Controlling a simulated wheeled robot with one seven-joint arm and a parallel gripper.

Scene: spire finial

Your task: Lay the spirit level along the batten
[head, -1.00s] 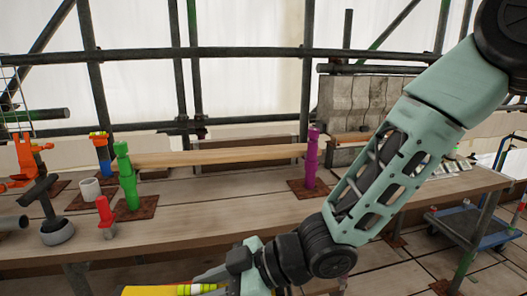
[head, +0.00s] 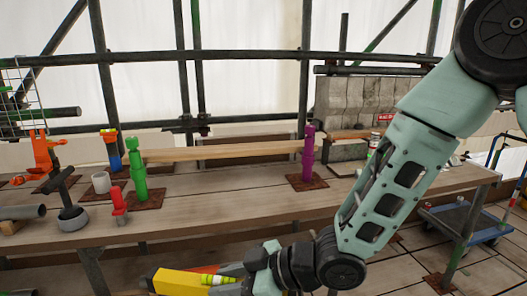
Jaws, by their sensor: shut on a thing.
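The wooden batten (head: 225,151) spans between a green post (head: 138,175) on the left and a purple post (head: 307,155) on the right, raised above the bench. My gripper (head: 228,277) is at the bottom of the head view, in front of the bench and well apart from the batten. It is shut on the yellow spirit level (head: 170,281), which has a bright green-yellow vial part. The lower part of the level is cut off by the picture edge, and my gripper hides its right part. Nothing lies on the batten.
The bench (head: 240,208) has a red tool (head: 118,203), a white cup (head: 101,182), a dark clamp-like tool (head: 68,205) and an orange tool (head: 42,150) on its left. Scaffold tubes run behind. A blue trolley (head: 465,222) stands at the right. The bench front between the posts is clear.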

